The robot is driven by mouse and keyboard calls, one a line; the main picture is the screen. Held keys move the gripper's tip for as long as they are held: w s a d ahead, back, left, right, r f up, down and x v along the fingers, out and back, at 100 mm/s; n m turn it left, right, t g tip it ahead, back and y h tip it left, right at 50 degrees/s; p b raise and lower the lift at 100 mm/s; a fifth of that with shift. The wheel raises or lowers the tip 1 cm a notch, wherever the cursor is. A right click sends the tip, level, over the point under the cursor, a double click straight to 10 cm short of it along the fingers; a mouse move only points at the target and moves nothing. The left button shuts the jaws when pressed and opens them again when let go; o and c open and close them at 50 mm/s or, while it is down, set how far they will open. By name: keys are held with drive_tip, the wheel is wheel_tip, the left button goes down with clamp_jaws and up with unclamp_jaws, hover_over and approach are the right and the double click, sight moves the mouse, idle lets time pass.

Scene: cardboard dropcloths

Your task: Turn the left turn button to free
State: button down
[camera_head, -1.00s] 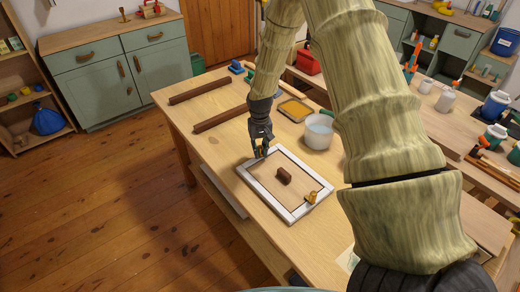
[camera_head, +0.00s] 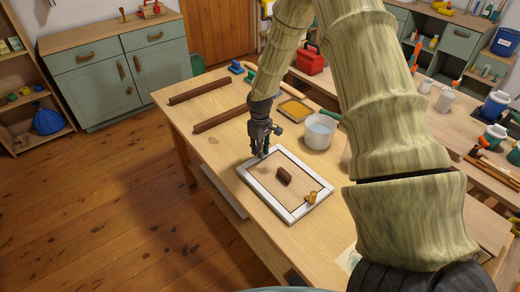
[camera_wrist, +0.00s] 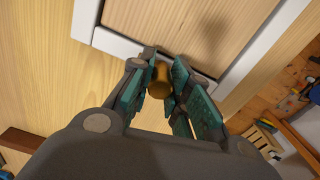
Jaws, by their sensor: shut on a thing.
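The left turn button (camera_wrist: 159,84) is a small brass-coloured piece at the white frame's edge, seen between my fingers in the wrist view. My gripper (camera_head: 262,153) points down at the frame's far left corner in the head view and hides this button there. Its teal-padded fingers (camera_wrist: 160,88) are shut on the button, one on each side. The white frame (camera_head: 267,203) lies flat on the table around a light wooden panel (camera_head: 269,176) with a dark brown handle (camera_head: 284,177). The other turn button (camera_head: 311,197), also brass, sits at the frame's near right side.
Two dark wooden bars (camera_head: 200,91) lie at the table's far left. The bare tabletop (camera_head: 205,145) left of the frame is clear.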

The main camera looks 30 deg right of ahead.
idle(0.4)
drive_tip(key=c, duration=1.3)
unclamp_jaws()
wheel_tip(320, 180, up, 12)
drive_tip(key=shift+a, duration=0.1)
